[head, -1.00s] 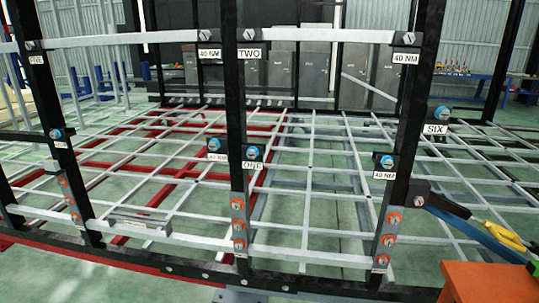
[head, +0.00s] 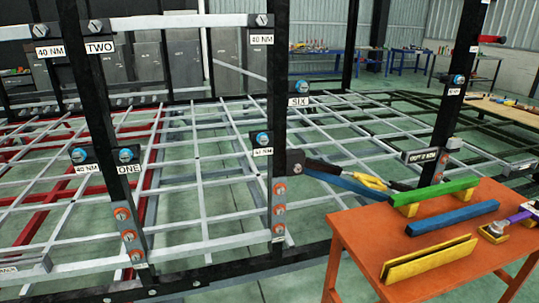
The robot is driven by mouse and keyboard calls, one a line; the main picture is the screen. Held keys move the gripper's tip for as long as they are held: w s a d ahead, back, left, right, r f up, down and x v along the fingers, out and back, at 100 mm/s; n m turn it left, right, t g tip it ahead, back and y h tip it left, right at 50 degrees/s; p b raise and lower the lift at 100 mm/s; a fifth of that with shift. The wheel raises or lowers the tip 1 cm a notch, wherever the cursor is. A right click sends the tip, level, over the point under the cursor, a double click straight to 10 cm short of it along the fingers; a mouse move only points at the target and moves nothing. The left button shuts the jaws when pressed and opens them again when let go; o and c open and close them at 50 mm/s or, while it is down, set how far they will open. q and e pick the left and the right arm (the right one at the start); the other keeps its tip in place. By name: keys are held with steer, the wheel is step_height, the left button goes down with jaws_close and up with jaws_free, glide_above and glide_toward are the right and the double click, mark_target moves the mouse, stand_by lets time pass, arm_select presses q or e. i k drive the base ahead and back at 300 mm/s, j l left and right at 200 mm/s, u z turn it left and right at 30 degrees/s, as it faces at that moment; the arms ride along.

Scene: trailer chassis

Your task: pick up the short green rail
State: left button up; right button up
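A short green rail (head: 436,190) lies near the back edge of an orange table (head: 362,245) at the right of the head view. It rests on small yellow supports (head: 408,209) and runs slightly up to the right. Neither of my grippers shows in the head view, and nothing touches the green rail.
A blue bar (head: 452,218) and a yellow channel-shaped piece (head: 428,261) lie in front of the green rail. A purple-handled tool (head: 521,214) is at the table's right.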

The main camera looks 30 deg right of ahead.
mark_target(414, 197)
steer(key=z, duration=2.1)
steer(key=u, duration=0.5)
steer(key=i+l+u, duration=0.15)
steer(key=l+u, duration=0.2)
steer(key=i+l+u, duration=0.15)
steer(key=l+u, duration=0.9)
steer(key=i+l, duration=0.05)
steer(key=l, duration=0.05)
